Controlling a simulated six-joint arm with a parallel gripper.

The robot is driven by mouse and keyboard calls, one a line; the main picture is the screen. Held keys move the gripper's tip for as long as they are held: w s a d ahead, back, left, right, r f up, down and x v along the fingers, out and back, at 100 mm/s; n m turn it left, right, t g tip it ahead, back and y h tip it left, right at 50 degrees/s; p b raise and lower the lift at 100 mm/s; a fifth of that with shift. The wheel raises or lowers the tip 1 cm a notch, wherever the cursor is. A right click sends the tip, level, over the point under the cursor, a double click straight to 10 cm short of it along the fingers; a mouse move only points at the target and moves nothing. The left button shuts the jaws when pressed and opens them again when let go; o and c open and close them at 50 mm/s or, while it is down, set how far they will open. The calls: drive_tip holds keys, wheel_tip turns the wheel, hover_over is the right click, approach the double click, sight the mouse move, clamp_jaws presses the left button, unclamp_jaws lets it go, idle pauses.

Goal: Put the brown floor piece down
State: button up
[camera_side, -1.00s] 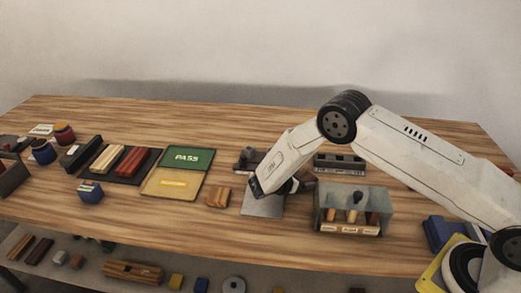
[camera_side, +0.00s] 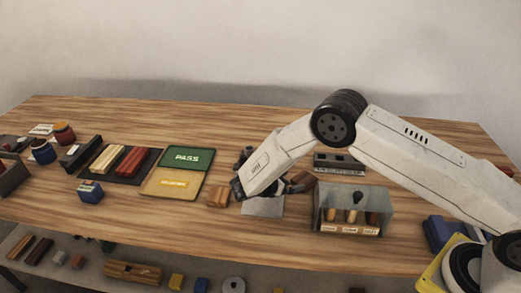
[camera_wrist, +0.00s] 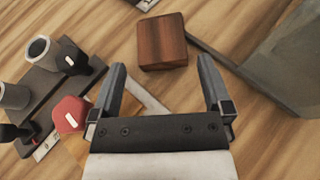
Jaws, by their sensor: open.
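The brown floor piece (camera_wrist: 162,42) is a reddish-brown wooden block. In the wrist view it lies on bare wood just beyond my fingertips. In the side view a brown block (camera_side: 304,181) shows to the right of my gripper (camera_side: 284,188), partly crowded by it. In the wrist view my gripper (camera_wrist: 162,75) is open, its two grey fingers apart with nothing between them. The block stands clear of both fingers. The arm hides part of the gripper in the side view.
A grey glass-sided case (camera_side: 380,200) stands right of the block. A dark stand with cups (camera_wrist: 50,85) and a red knob (camera_wrist: 69,115) are close on the left. A pale plate (camera_side: 263,207) lies below the gripper. A lighter wooden block (camera_side: 218,196) sits left.

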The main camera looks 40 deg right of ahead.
drive_tip(key=shift+v, duration=3)
